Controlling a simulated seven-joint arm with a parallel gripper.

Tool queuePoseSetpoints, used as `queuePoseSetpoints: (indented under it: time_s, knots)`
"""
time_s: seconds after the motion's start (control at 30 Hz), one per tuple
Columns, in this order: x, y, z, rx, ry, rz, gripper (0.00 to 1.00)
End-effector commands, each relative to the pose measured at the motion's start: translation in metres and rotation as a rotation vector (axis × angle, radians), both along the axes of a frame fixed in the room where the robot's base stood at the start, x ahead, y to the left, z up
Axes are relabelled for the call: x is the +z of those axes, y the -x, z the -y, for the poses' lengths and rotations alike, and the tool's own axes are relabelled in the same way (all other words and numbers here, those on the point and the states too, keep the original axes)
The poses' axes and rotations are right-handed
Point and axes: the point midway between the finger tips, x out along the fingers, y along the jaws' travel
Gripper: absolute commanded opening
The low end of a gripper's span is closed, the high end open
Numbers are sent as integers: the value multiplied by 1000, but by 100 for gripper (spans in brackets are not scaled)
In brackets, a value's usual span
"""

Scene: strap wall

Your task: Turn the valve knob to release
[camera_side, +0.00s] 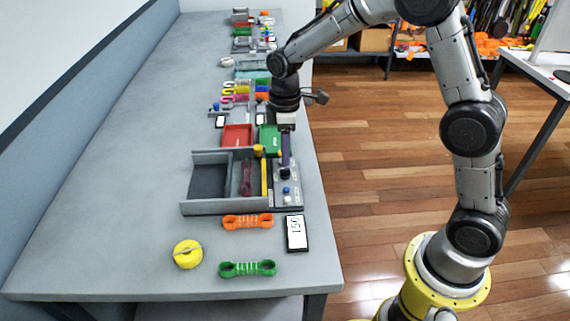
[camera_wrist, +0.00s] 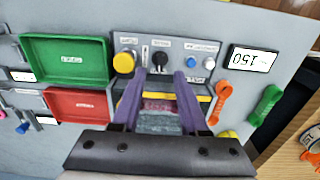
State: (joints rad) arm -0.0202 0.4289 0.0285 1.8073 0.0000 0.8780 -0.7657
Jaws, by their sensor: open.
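A control panel (camera_wrist: 175,46) carries a yellow round button (camera_wrist: 124,62), a black knob (camera_wrist: 160,58), a blue knob (camera_wrist: 193,62) and a small silver part. Its labels are too small to read, so I take the black knob for the valve knob. In the side view the black knob (camera_side: 285,172) sits just below my fingertips. My gripper (camera_wrist: 160,76) is open, with purple fingers pointing at the panel. The black knob shows between the two fingertips in the wrist view; I cannot tell whether they touch it. My gripper (camera_side: 286,158) hangs over the panel in the side view.
A grey tray (camera_side: 208,156) adjoins the panel, with a red bin (camera_side: 237,134) and a green bin (camera_side: 268,138) behind. A display reading 150 (camera_side: 296,233), orange (camera_side: 247,221) and green straps (camera_side: 247,268) and a yellow disc (camera_side: 188,254) lie in front. The table's left side is clear.

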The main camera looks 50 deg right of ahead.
Motion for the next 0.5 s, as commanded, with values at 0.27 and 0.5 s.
queuePoseSetpoints:
  time_s: [0.27,0.5]
  knots:
    - [-40,0,0,0,0,-1,44]
    - [-50,0,0,0,0,0,44]
